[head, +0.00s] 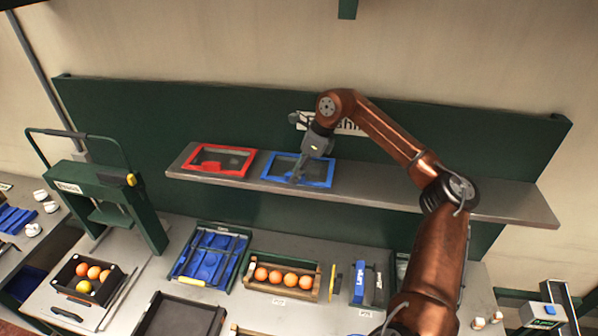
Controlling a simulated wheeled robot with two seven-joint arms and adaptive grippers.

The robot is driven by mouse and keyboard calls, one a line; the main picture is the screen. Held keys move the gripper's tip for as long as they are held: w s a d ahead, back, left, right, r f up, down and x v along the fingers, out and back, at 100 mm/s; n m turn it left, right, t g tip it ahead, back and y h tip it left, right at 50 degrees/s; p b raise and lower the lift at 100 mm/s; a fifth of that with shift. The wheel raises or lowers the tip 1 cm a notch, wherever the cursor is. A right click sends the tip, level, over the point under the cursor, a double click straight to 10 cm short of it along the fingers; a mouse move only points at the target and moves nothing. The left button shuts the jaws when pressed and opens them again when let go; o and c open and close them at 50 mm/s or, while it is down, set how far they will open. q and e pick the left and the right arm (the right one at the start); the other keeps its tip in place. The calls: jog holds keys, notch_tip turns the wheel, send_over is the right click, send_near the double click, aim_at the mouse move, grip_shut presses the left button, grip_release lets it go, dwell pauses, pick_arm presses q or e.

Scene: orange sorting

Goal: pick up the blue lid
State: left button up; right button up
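The blue lid (329,174) is a flat blue frame with a grey see-through middle. It lies on the grey shelf (400,192), just right of the red lid (207,174). My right gripper (297,176) reaches down over the middle of the blue lid from above and covers part of it. The fingers are small and dark here, so I cannot tell whether they are open, shut or touching the lid. My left gripper is not in view.
A green press (145,205) stands at left. The shelf's right part is bare.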

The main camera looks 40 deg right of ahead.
grip_shut()
jog(key=shift+r, duration=0.1)
